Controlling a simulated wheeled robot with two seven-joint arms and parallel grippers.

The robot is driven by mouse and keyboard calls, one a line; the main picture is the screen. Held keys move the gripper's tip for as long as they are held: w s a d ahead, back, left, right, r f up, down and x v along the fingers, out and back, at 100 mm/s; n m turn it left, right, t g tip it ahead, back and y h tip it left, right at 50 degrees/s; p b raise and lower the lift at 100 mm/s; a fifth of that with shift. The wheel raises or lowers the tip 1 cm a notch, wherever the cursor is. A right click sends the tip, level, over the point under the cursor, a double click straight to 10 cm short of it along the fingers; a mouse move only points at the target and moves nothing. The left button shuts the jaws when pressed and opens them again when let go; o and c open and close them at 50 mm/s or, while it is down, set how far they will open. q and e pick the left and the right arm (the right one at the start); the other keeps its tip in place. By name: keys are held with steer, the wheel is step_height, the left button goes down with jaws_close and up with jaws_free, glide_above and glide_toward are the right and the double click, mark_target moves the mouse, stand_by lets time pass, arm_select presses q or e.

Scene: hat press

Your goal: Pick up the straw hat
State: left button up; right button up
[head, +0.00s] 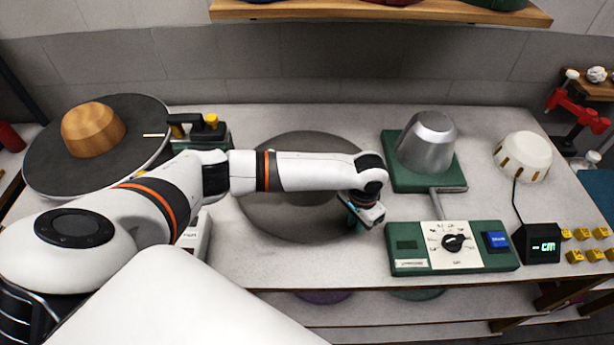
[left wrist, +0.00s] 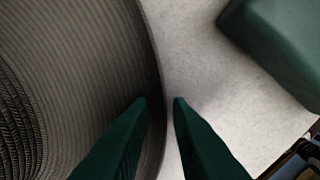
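The straw hat (head: 290,222) is a wide, dark grey-brown disc flat on the table, partly hidden under my left arm in the head view. In the left wrist view its ribbed brim (left wrist: 90,60) fills the left side, with part of the raised crown at the far left. My left gripper (head: 358,227) points down at the brim's right edge. Its green fingers (left wrist: 160,101) are apart, with the brim's edge running between them in the picture. I cannot tell how far the tips are above the brim. My right gripper is not in view.
A green control box (head: 410,262) with a dial stands close right of the gripper. Behind it is a metal hat form (head: 428,145) on a green base. A wooden block (head: 93,128) on a dark turntable (head: 50,165) is at left. A white ribbed piece (head: 522,156) lies right.

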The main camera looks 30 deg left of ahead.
arm_select(q)
jaws_close()
steer(key=shift+r, duration=0.1)
step_height(320, 180, up, 10)
steer(key=b, duration=0.1)
steer(key=shift+b, duration=0.3)
stand_by(0.6)
